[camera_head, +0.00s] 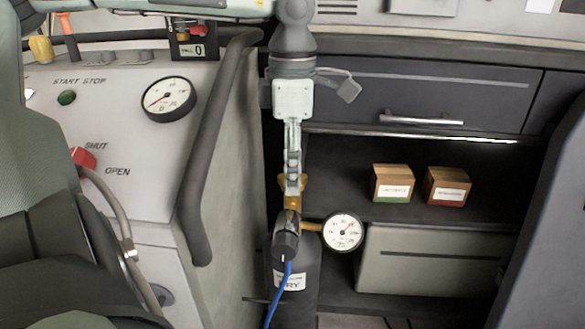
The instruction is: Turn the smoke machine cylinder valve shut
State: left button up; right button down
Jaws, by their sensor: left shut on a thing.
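The dark cylinder (303,301) stands upright at the lower middle, with a white label on its front. On top is a brass valve (292,204), with a round pressure gauge (342,232) on its right side. A black fitting (285,246) sits below the brass part, and a blue hose (276,293) runs down from it. My left gripper (293,185) comes down from above and is shut on the top of the valve. Its fingers hide most of the valve's top, so how far it is turned cannot be seen. My right gripper is not in view.
Left is a control panel (124,190) with a gauge (168,100), a red SHUT/OPEN lever (83,158) and a dark rail (208,150). Right is a shelf with two small wooden boxes (392,183) (446,186), below a drawer (420,92). A grey box (425,275) stands lower right.

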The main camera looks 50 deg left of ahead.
pick_arm(q)
jog(key=shift+m, duration=0.6)
jog(key=o, duration=1.2)
jog(key=shift+c, duration=0.2)
jog(key=shift+r, duration=0.15)
notch_tip(320, 180, up, 12)
